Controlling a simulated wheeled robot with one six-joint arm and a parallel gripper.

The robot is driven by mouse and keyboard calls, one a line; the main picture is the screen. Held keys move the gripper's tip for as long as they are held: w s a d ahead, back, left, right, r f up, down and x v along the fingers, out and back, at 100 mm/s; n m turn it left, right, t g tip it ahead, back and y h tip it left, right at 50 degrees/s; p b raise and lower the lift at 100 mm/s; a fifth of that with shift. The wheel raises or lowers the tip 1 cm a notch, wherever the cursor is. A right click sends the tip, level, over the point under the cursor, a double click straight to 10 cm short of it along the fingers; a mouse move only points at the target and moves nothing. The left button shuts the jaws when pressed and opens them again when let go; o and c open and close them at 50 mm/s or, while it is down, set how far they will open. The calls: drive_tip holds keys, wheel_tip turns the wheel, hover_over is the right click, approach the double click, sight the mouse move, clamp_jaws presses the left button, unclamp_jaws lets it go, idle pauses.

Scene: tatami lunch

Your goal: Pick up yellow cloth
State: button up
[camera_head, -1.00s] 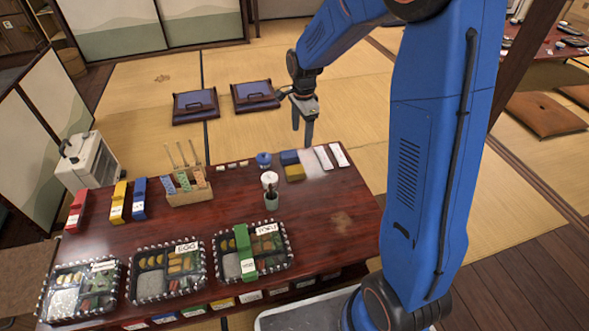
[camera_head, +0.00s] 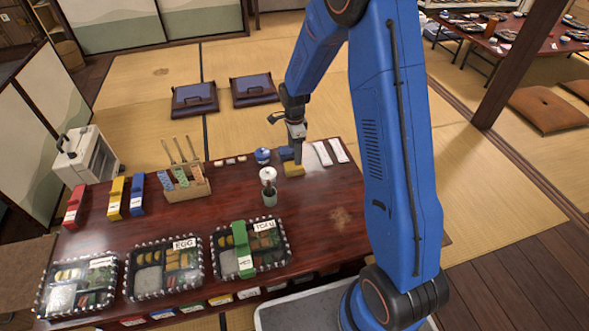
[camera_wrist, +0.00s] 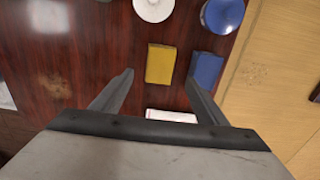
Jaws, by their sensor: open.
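The yellow cloth (camera_wrist: 160,64) is a small folded block lying flat on the dark red table. In the wrist view it lies just beyond and between my open fingertips. In the head view the yellow cloth (camera_head: 293,169) is at the table's far side, right below my gripper (camera_head: 298,150). My gripper (camera_wrist: 158,82) is open and empty above the table, with no finger seen touching the cloth. The exact height gap cannot be told.
A blue folded cloth (camera_wrist: 206,69) lies close right of the yellow one in the wrist view. A white round item (camera_wrist: 153,8), a blue round container (camera_wrist: 222,13) and a white packet (camera_wrist: 170,116) are near. Bento boxes (camera_head: 165,267) line the front edge.

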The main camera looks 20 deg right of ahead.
drive_tip(key=shift+s+d+f, duration=0.1)
drive_tip(key=shift+d+f, duration=0.05)
drive_tip(key=shift+f, duration=1.7)
drive_tip(key=shift+d+f, duration=0.1)
drive_tip(key=shift+f, duration=1.7)
drive_tip(key=shift+c, duration=0.3)
drive_tip(key=c, duration=1.1)
drive_tip(key=shift+c, duration=0.2)
drive_tip(key=shift+r, duration=0.15)
wheel_tip(320, 180, up, 10)
